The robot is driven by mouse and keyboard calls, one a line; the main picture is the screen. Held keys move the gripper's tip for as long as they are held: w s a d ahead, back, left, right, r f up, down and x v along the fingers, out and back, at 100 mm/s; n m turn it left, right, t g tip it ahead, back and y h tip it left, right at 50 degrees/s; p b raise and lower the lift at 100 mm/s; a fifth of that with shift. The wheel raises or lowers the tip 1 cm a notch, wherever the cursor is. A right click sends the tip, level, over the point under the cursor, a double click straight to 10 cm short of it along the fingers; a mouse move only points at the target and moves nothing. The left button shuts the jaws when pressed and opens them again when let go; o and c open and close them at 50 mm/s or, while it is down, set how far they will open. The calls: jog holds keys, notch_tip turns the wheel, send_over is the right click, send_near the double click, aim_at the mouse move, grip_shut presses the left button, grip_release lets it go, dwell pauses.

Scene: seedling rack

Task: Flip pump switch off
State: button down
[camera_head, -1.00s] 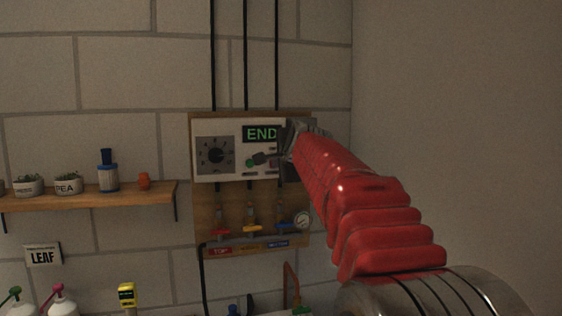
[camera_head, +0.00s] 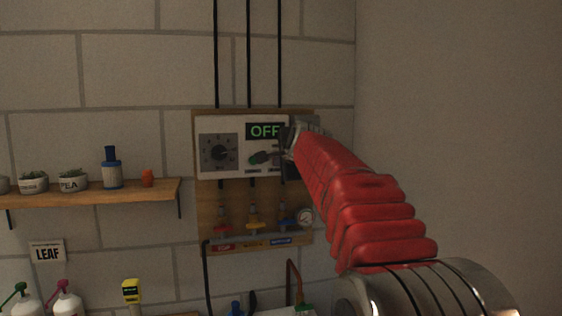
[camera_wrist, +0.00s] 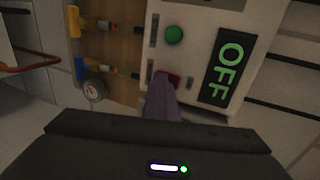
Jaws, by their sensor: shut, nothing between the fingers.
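The white control panel (camera_head: 205,170) hangs on a wooden board on the wall. Its display (camera_head: 265,131) reads OFF in green, and reads the same in the wrist view (camera_wrist: 229,64). A round green button (camera_wrist: 174,35) sits on the panel in the wrist view. A red button (camera_wrist: 173,77) is partly hidden behind my gripper's fingertips (camera_wrist: 161,82). My gripper (camera_head: 262,158) is shut and empty, with its tips at the red button; I cannot tell whether they touch it. The small labels are unreadable, so I cannot tell which control is the pump switch.
A black dial (camera_head: 219,153) is left on the panel. Below are valves with red, yellow and blue handles (camera_head: 254,225) and a round gauge (camera_head: 305,217). A wooden shelf (camera_head: 100,193) with pots is at left. Bare wall lies at right.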

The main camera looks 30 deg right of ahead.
jog(key=shift+r, duration=1)
jog(key=shift+s+r, duration=0.1)
jog(key=f+v, duration=0.1)
jog(key=v, duration=1.2)
jog(key=shift+s, duration=0.45)
jog(key=shift+a+n, duration=0.1)
jog(key=shift+n, duration=0.2)
